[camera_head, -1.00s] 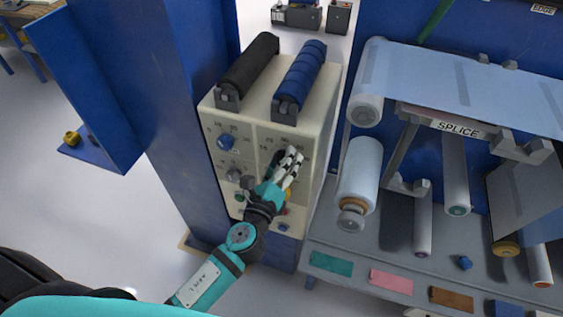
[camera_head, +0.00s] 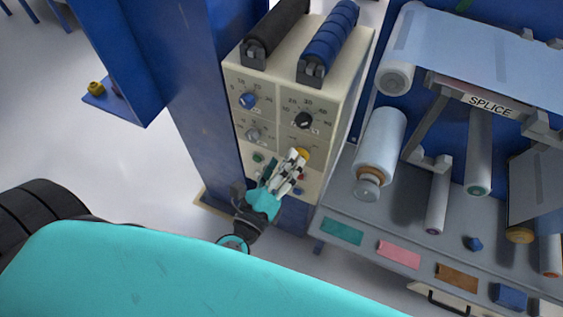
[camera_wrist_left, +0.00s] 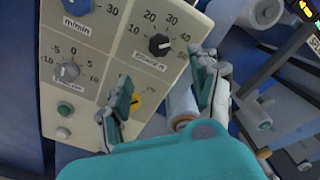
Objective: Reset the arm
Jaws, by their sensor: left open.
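My left gripper (camera_head: 283,172) is in front of the lower part of the cream control box (camera_head: 262,135), with its fingers spread and nothing between them. In the left wrist view its two fingers (camera_wrist_left: 168,100) stand apart, with the box panel (camera_wrist_left: 118,55) behind them. A black knob (camera_head: 303,120) on the panel is above the gripper. A yellow knob (camera_head: 302,154) is just behind the fingertips. Whether a finger touches the panel cannot be told. My right gripper is not in view.
A blue post (camera_head: 195,90) stands left of the box. A black roller (camera_head: 277,27) and a blue roller (camera_head: 330,38) lie on top. To the right is a grey bench (camera_head: 400,222) with film rolls (camera_head: 380,145) and coloured labels.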

